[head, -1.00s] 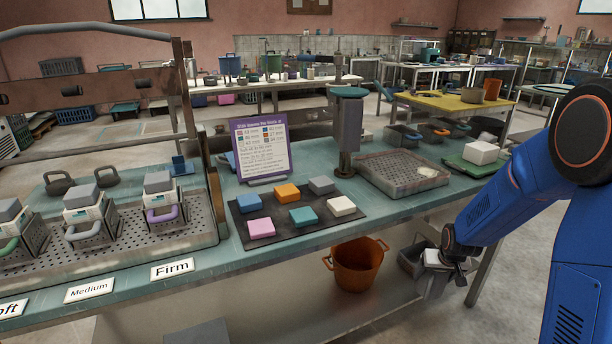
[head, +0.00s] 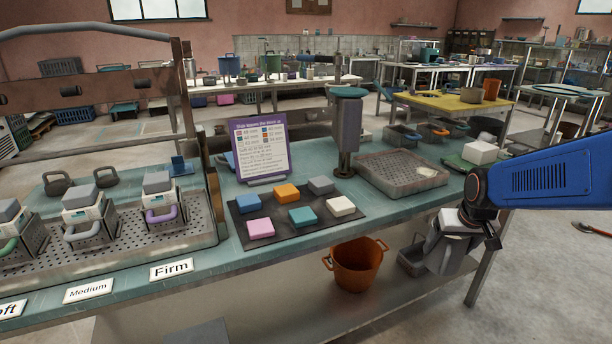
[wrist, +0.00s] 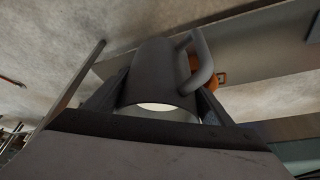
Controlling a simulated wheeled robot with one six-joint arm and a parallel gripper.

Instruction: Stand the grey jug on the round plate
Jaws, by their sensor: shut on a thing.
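The grey jug (head: 446,254) hangs in my gripper (head: 466,222) beside the front right end of the bench, its top near the height of the bench edge. It looks somewhat tilted in the head view. In the wrist view my gripper (wrist: 158,104) is shut on the jug (wrist: 152,70), with a finger on each side. The jug's handle and pale inside show there. A round teal plate (head: 348,92) tops a grey post standing on the bench, well left of and above the jug. Its top looks empty.
A perforated tray (head: 375,180) stands right of the post. A dark mat with coloured blocks (head: 262,238) and a purple sign (head: 260,150) are to its left. A green board with a white block (head: 481,152) lies near the bench's right end. An orange bucket (head: 356,270) is below.

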